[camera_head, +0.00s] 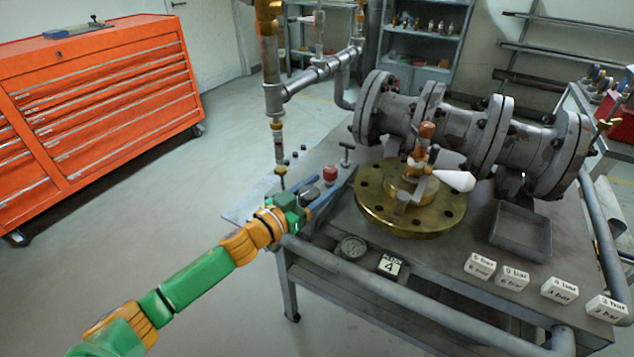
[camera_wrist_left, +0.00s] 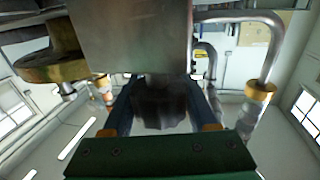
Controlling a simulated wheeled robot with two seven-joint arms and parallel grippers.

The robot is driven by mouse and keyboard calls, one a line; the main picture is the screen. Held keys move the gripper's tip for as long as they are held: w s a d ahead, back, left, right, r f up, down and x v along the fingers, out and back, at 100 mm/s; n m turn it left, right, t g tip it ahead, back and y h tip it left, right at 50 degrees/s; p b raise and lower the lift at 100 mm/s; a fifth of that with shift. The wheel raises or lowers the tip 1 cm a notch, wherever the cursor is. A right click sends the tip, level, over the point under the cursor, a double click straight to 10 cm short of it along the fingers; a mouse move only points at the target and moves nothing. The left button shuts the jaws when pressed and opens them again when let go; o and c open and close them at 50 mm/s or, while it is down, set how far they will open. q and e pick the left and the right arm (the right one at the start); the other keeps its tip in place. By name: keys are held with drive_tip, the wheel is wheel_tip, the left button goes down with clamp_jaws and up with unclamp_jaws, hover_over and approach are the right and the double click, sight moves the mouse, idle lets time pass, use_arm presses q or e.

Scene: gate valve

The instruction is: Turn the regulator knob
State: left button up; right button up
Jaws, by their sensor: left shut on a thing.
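My left gripper (camera_head: 327,195) reaches in from the left at the table's near left edge. In the left wrist view its two blue fingers (camera_wrist_left: 163,108) stand either side of a dark, ridged piece (camera_wrist_left: 160,104), which I take for the regulator knob, and are shut on it. A plain grey metal block (camera_wrist_left: 131,35) sits right against that piece and fills the top middle of this view. In the head view the gripper hides most of what it holds. A red knob (camera_head: 330,173) stands just behind the fingers. My right gripper is not in view.
A brass flange (camera_head: 368,217) with a white cone (camera_head: 453,180) stands right of the gripper, before a grey flanged pipe (camera_head: 462,128). A gauge (camera_head: 352,247), an empty grey tray (camera_head: 520,232) and several white labelled blocks (camera_head: 480,266) lie along the table. Vertical piping (camera_head: 272,97) rises behind.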

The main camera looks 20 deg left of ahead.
sight(300, 200)
use_arm(q)
drive_tip(key=shift+r+m+g+h, duration=0.2)
drive_tip(key=shift+m+g+h, duration=0.1)
drive_tip(key=shift+m+h, duration=0.5)
drive_tip(key=shift+s+d+f+m+g+h, duration=0.15)
drive_tip(key=shift+m+g+h, duration=0.15)
drive_tip(key=shift+h, duration=0.3)
drive_tip(key=shift+d+m+g+h, duration=0.15)
drive_tip(key=shift+m+g+h, duration=0.15)
drive_tip(key=shift+h, duration=0.3)
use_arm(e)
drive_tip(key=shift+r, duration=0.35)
use_arm(q)
drive_tip(key=o, duration=1.4)
drive_tip(key=v, duration=0.7)
